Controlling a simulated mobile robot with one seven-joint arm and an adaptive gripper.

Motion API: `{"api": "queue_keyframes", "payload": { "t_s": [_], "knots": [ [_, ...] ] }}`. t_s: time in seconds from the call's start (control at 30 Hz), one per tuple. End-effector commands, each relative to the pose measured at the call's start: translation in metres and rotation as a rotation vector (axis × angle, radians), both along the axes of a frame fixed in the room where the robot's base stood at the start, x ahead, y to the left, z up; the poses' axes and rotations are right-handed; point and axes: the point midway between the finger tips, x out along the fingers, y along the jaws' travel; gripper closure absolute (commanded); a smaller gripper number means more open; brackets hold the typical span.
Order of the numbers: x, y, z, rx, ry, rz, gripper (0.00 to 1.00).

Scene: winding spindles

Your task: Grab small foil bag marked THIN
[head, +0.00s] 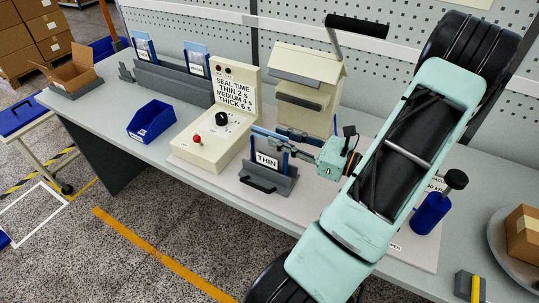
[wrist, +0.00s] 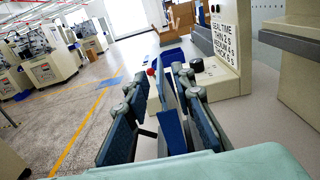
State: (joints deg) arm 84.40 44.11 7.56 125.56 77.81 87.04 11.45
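The small bag marked THIN (head: 267,160) stands upright, white label on blue, in a grey holder (head: 268,183) on the bench in front of the sealing machine. My gripper (head: 272,139) reaches in from the right, its fingers at the bag's top. In the wrist view the bag (wrist: 171,128) shows edge-on between the two blue finger pads of my gripper (wrist: 160,92). The fingers are apart, with a clear gap on the left; the right finger is close, and I cannot tell whether it touches.
The cream sealing machine (head: 213,128) with knob and red button stands just left of the holder. A blue bin (head: 151,122) and a long grey rack (head: 165,80) with more labelled bags stand further left.

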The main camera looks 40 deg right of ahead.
Motion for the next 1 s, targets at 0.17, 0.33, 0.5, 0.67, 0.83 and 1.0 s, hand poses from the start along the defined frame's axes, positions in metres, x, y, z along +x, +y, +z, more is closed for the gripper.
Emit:
{"api": "queue_keyframes", "payload": {
  "t_s": [0.17,0.33,0.5,0.67,0.83,1.0],
  "knots": [
    [0.026,0.011,0.002,0.001,-0.001,0.003,0.77],
    [0.035,0.015,0.001,0.0,0.0,0.001,0.77],
    [0.035,0.015,0.0,0.0,0.0,0.0,0.77],
    [0.035,0.015,0.0,-0.001,0.0,0.0,0.93],
    [0.035,0.015,0.0,-0.001,0.0,0.0,1.0],
    [0.035,0.015,0.001,-0.001,0.0,0.0,1.0]
  ]
}}
